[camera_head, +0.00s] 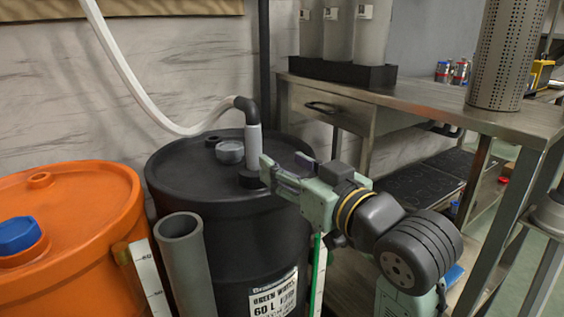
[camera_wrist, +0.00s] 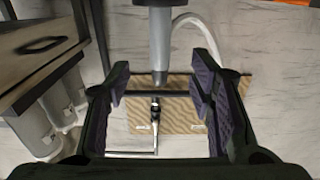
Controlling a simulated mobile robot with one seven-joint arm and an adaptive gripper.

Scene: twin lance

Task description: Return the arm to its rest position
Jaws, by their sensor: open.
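A suction lance (camera_head: 253,147) with a grey tube and black elbow stands upright in the top of the black drum (camera_head: 190,176). A white hose (camera_head: 133,78) runs from its elbow up to the left. My gripper (camera_head: 280,168) is beside the lance, just to its right, at the drum lid's height. In the wrist view my gripper's (camera_wrist: 160,78) two dark pads are wide apart. A grey tube (camera_wrist: 161,42), which looks like the lance, shows between them, with clear space on both sides. The lance's lower part is hidden inside the drum.
An orange drum (camera_head: 75,198) with a blue cap (camera_head: 17,235) stands at the left. An empty grey tube holder (camera_head: 183,260) stands in front of the black drum. A steel bench (camera_head: 430,100) on the right bears a perforated cylinder (camera_head: 505,50) and grey canisters (camera_head: 340,35).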

